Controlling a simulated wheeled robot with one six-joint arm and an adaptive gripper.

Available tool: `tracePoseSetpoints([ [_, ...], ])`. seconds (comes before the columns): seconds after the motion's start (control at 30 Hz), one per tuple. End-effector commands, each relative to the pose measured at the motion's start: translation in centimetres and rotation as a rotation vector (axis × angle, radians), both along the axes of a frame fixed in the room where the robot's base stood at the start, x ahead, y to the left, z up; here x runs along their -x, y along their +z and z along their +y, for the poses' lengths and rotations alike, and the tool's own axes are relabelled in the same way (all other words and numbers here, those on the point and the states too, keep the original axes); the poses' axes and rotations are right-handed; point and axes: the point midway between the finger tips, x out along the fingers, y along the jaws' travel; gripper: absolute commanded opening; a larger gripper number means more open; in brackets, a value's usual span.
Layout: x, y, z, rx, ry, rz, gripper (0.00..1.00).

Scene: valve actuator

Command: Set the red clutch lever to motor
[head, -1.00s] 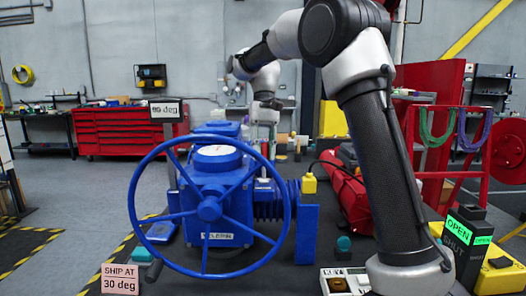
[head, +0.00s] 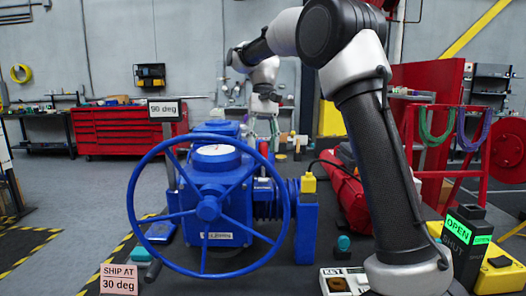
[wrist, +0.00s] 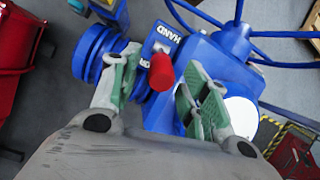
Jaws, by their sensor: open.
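The red clutch lever (wrist: 161,73) shows in the wrist view as a red rounded knob pointing toward the camera. It stands beside a label plate (wrist: 160,40) reading HAND at one end, with a partly hidden word ending in "OR" at the other. My gripper (wrist: 158,78) is open, with one green-padded finger on each side of the knob and gaps between. The knob's exact setting cannot be told. The blue valve actuator (head: 215,190) with its large handwheel (head: 135,205) stands in front in the head view; my fingers are hard to make out there.
A sign (head: 119,279) reads SHIP AT 30 deg, and a display (head: 164,109) reads 90 deg. A control box (head: 463,245) shows OPEN lit. A yellow box (head: 308,184) sits on the actuator's right side. A red machine (head: 347,190) stands behind, right.

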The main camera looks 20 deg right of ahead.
Motion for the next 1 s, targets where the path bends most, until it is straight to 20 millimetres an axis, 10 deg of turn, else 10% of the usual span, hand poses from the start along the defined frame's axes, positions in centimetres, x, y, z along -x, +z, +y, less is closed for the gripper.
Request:
tracePoseSetpoints([
  [0.33, -1.9, 4.6, -0.7, 0.001, -0.002, -0.001, 0.46],
  [1.0, -1.9, 5.0, -0.7, 0.000, -0.001, 0.000, 0.46],
])
